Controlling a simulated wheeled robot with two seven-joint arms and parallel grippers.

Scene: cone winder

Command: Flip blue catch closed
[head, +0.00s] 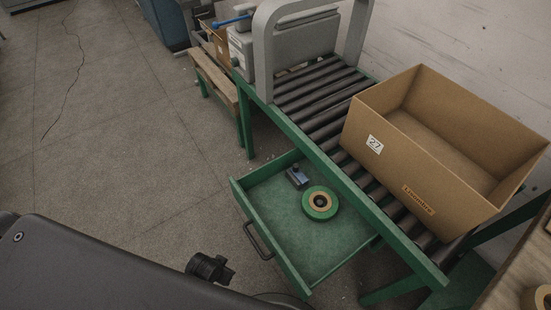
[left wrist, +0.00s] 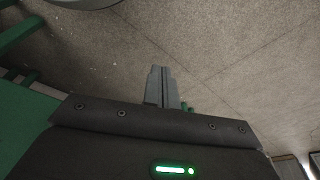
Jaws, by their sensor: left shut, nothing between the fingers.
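A blue lever-like part (head: 232,20), which looks like the blue catch, sticks out to the left from the top of a grey machine (head: 242,50) at the top of the head view. It looks roughly level; its exact latch position is too small to tell. My left gripper (left wrist: 162,72) shows in the left wrist view with its fingers together and nothing between them, over bare floor. The blue part is not in the left wrist view, and no contact with it shows. My right gripper is not in view.
A green roller conveyor (head: 317,100) carries an open, empty cardboard box (head: 395,160). Below it, a green drawer (head: 262,215) stands open with a tape roll (head: 320,203) and a small dark blue device (head: 297,177) inside. A wooden bench (head: 213,75) stands beside the machine.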

